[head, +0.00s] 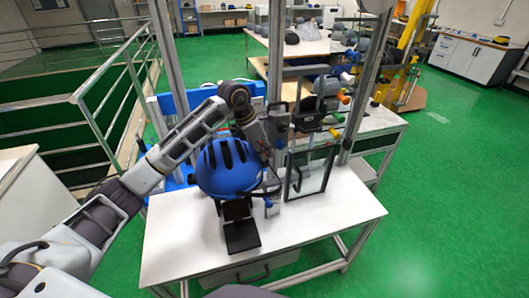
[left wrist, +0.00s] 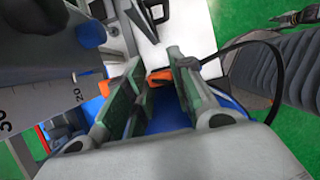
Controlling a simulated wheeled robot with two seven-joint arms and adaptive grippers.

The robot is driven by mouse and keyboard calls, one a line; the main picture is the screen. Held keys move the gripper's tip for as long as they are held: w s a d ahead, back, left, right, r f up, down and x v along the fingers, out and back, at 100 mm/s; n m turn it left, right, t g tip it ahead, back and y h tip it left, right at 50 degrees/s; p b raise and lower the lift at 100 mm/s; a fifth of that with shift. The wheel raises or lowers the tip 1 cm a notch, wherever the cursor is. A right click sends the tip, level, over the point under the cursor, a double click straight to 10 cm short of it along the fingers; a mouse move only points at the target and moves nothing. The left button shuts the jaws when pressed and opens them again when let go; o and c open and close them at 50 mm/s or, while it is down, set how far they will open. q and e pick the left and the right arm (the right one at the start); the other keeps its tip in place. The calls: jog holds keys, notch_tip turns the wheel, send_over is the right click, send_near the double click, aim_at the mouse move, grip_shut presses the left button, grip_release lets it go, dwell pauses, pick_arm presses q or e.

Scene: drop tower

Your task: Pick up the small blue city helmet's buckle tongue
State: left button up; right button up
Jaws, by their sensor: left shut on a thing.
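The small blue city helmet (head: 225,168) sits on a black stand (head: 241,232) on the white table. My left gripper (head: 267,166) is at the helmet's right side, partly hidden by it and pointing down. A dark strap (left wrist: 268,44) loops to the right of the fingers. Blue helmet shell (left wrist: 170,112) shows below, between them. The tongue cannot be made out in the head view. My right gripper is not seen.
Metal uprights (head: 277,70) of the drop tower rise behind the helmet. A clear framed panel (head: 312,174) stands close to the right of my gripper. The white table (head: 335,215) is bare at its front right. Railings (head: 95,125) are at left.

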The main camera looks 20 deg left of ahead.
pick_arm(q)
notch_tip(320, 180, up, 9)
jog(key=shift+r+b, duration=0.15)
jog(key=shift+b, duration=0.3)
dwell(0.3)
jog(key=shift+r, duration=0.15)
dwell(0.4)
